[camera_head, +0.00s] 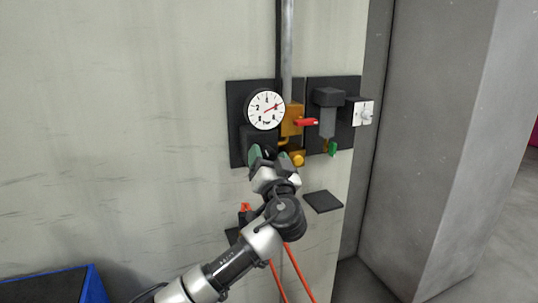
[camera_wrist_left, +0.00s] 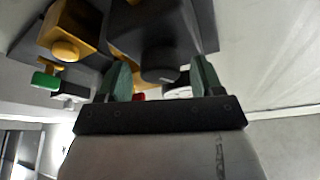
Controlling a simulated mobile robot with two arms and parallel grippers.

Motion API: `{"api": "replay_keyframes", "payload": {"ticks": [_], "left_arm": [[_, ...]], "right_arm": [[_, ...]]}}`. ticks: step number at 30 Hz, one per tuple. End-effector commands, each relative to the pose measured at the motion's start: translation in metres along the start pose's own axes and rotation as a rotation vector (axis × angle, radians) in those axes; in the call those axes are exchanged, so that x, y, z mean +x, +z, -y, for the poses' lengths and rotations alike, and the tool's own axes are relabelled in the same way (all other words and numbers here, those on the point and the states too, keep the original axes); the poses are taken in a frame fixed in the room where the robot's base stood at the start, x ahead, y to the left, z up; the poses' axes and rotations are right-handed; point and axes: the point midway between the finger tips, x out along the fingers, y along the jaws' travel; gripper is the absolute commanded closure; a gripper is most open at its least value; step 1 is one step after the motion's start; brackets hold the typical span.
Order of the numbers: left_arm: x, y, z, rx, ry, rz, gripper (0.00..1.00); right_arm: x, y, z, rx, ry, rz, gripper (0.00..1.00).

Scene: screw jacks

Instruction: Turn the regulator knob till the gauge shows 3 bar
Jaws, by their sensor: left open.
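The round white gauge (camera_head: 265,109) is on a dark wall panel, its red needle pointing right and slightly up; the small numerals are hard to read. My left gripper (camera_head: 268,154) is at the wall just below the gauge, open, with green fingertips. In the left wrist view, the dark round regulator knob (camera_wrist_left: 160,72) shows between the two spread fingers of my left gripper (camera_wrist_left: 161,78); I cannot tell whether they touch it. In the head view the gripper mostly hides the knob. My right gripper is not in view.
Right of the gauge are a brass valve block (camera_head: 291,119) with a red lever (camera_head: 306,122), a dark filter unit (camera_head: 328,112) with a green tap (camera_head: 333,149), and a white switch box (camera_head: 363,114). A small dark shelf (camera_head: 323,201) juts out below. A blue bin (camera_head: 92,285) stands lower left.

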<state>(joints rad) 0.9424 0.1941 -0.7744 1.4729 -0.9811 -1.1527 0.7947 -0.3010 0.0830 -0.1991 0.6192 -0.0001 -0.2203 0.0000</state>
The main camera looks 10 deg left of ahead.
Motion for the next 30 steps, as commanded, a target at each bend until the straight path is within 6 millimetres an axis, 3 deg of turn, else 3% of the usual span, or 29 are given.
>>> {"api": "replay_keyframes", "payload": {"ticks": [6,16,30], "left_arm": [[0.0002,0.0004,-0.0001,0.0,0.0,0.0,0.33],[-0.0001,0.0004,-0.0001,0.001,0.0,0.0,0.83],[0.0,-0.0003,0.0008,0.115,0.049,0.001,0.83]], "right_arm": [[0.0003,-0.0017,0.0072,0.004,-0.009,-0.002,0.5],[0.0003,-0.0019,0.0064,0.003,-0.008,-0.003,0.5],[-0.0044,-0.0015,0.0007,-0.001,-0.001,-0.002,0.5]]}}
